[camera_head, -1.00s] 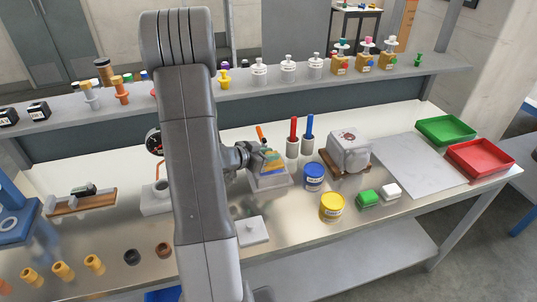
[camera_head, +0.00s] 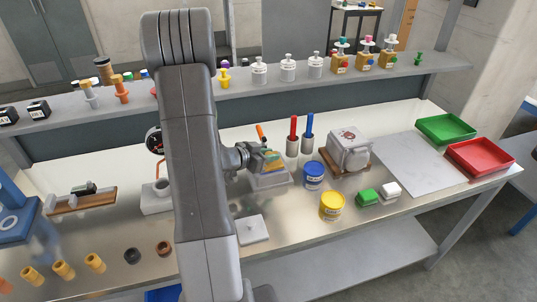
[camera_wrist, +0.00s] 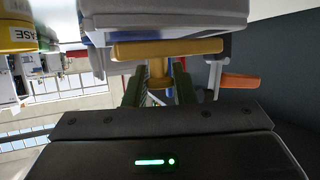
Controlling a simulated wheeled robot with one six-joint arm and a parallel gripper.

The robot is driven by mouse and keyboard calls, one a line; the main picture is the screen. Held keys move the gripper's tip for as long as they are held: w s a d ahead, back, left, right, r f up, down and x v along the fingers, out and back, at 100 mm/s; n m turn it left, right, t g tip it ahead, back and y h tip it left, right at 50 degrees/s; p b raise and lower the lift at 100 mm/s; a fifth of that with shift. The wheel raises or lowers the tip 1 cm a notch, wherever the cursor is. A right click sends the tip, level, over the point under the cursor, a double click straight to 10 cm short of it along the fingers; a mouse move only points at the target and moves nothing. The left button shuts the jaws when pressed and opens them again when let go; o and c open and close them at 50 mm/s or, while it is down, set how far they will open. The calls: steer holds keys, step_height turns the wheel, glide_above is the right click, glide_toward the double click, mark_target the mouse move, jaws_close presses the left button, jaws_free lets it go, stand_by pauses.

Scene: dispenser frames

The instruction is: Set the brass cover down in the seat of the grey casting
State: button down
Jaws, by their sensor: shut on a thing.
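The grey casting (camera_head: 268,182) stands on the bench just right of my forearm in the head view. In the wrist view it fills the top of the picture (camera_wrist: 165,18). The brass cover (camera_wrist: 165,48) is a yellow plate with a short knob, its flat side facing the casting. My gripper (camera_wrist: 158,88) is shut on the knob. The seat is hidden.
A blue can (camera_head: 314,176) and a yellow can (camera_head: 332,207) stand right of the casting. Red-handled (camera_head: 293,130) and blue-handled (camera_head: 308,126) tools stand behind. A white box (camera_head: 348,152) sits on a wooden board. An orange handle (camera_wrist: 240,82) is near my gripper.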

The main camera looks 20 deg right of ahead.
steer(key=shift+f, duration=0.45)
steer(key=c, duration=1.1)
jaws_free()
steer(key=b+v, duration=0.1)
steer(key=v, duration=1.3)
steer(key=x, duration=1.4)
steer(key=shift+p, duration=0.3)
steer(key=shift+r, duration=0.5)
